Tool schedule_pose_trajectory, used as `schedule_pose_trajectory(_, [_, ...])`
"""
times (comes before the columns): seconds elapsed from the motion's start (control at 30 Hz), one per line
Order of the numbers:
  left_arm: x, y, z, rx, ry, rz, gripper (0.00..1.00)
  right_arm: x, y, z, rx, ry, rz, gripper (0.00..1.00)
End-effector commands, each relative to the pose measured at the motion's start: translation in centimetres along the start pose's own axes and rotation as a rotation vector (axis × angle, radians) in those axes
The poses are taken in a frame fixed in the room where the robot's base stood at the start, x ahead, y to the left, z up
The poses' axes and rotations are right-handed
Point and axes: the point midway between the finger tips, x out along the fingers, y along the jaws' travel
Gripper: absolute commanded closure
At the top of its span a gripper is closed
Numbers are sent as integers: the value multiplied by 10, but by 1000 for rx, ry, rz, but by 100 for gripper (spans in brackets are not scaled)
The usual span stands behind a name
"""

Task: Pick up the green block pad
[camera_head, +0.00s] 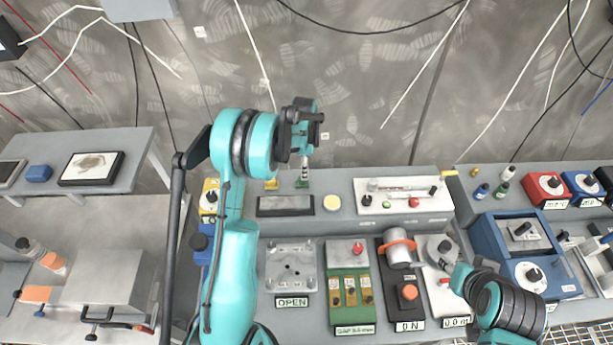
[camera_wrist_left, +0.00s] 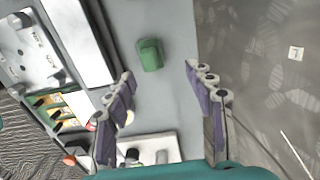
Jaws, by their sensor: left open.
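The green block pad (camera_wrist_left: 150,55) lies on the grey bench top in the left wrist view, ahead of the fingertips and roughly between their lines. In the head view a small green patch (camera_head: 303,184) at the back of the bench, below my gripper, appears to be the same block. My left gripper (camera_head: 303,143) is raised above the rear of the bench. In the left wrist view its two fingers (camera_wrist_left: 160,82) are spread wide with nothing between them, apart from the block. Only links of my right arm show at lower right; its gripper is not visible.
A dark flat plate (camera_head: 285,205) and a white panel with buttons (camera_head: 403,196) stand near the block. The wall (camera_head: 350,90) rises close behind.

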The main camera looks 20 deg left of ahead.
Motion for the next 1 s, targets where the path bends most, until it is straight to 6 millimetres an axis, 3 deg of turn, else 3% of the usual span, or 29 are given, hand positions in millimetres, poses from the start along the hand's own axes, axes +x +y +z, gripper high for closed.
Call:
schedule_pose_trajectory(0.4, [57,6,5,-2,0,-1,46,3,0,2,0,0,0,60])
schedule_pose_trajectory(0.73, [65,6,5,-2,0,-1,46,3,0,2,0,0,0,60])
schedule_pose_trajectory(0.9, [65,6,5,-3,0,-1,90,3,0,2,0,0,0,60])
schedule_pose_trajectory(1.0, [65,6,5,-3,0,-1,90,3,0,2,0,0,0,60])
